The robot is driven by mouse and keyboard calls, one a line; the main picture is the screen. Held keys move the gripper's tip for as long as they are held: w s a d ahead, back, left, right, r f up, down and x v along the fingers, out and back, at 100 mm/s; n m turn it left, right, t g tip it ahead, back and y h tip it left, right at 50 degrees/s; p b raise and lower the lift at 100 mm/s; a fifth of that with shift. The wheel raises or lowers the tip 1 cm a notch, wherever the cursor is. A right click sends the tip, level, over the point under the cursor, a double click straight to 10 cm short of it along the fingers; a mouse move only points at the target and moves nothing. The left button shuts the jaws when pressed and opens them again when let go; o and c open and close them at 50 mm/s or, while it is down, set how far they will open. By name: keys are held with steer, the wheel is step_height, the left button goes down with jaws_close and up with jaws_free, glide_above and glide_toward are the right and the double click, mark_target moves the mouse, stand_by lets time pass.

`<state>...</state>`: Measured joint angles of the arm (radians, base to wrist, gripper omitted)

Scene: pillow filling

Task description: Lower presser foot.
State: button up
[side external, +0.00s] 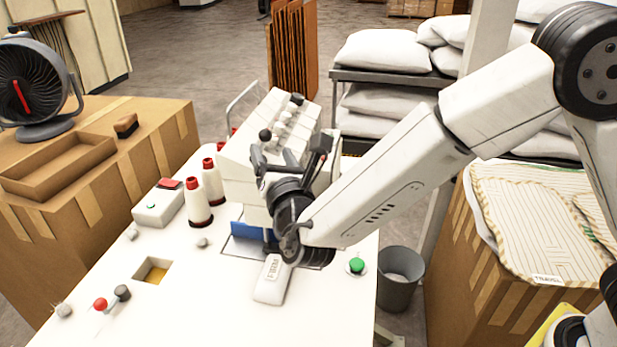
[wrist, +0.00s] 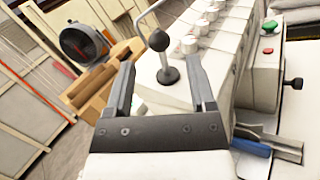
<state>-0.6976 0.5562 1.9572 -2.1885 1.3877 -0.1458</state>
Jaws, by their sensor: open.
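The white sewing machine (side external: 240,150) stands on the white table, partly covered by my arm in the side view. A lever with a black ball knob (wrist: 158,40) rises from a dark round base on the machine. Its knob also shows in the side view (side external: 265,135). My gripper (wrist: 161,84) is open and empty, with the lever between its two fingers in the wrist view. Whether the fingers reach around the stem or stop short of it is unclear. In the side view my gripper (side external: 273,160) is close to the machine's front. The presser foot cannot be made out.
Red-topped thread cones (side external: 198,205) stand left of the machine. A green button (side external: 357,265) and a white pouch-like item (side external: 272,280) are on the table's near side. A grey bin (side external: 401,280) stands right of the table. A fan (side external: 38,85) sits on the left carton.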

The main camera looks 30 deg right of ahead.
mark_target(262, 131)
steer(key=n, duration=0.1)
steer(key=n+g+y, duration=0.1)
steer(key=r+n+g, duration=0.1)
steer(key=shift+s+r+n, duration=0.1)
steer(key=shift+s+n, duration=0.15)
steer(key=shift+n, duration=0.15)
steer(key=shift+d, duration=0.1)
steer(key=shift+x, duration=3.9)
jaws_close()
